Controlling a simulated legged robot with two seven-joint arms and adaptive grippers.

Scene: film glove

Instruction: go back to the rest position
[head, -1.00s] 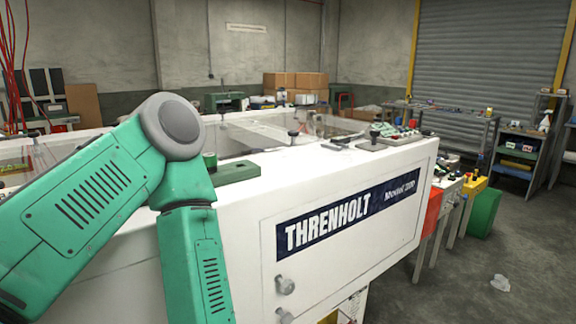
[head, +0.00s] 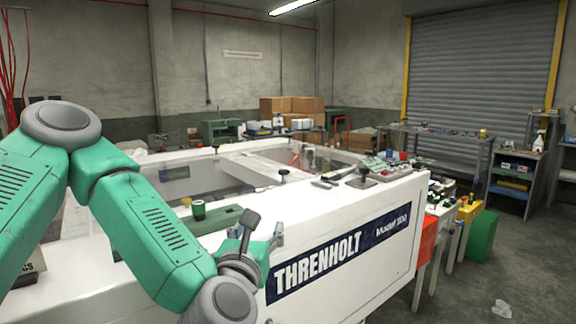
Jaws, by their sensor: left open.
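My left arm comes in from the left, bent at a grey elbow joint, and runs down to a grey wrist at the bottom middle. My left gripper (head: 263,233) is open, with its fingers pointing up, in front of the white machine (head: 395,205) labelled THRENHOLT. I see nothing between the fingers. They overlap the near top edge of the machine in the picture; I cannot tell whether they touch it. My right gripper is out of view.
A green block (head: 208,221) with a small green cylinder (head: 198,210) sits on the machine's top, just behind the gripper. Small tools and a control panel (head: 388,161) lie at the right end. Open floor (head: 455,285) is at the right.

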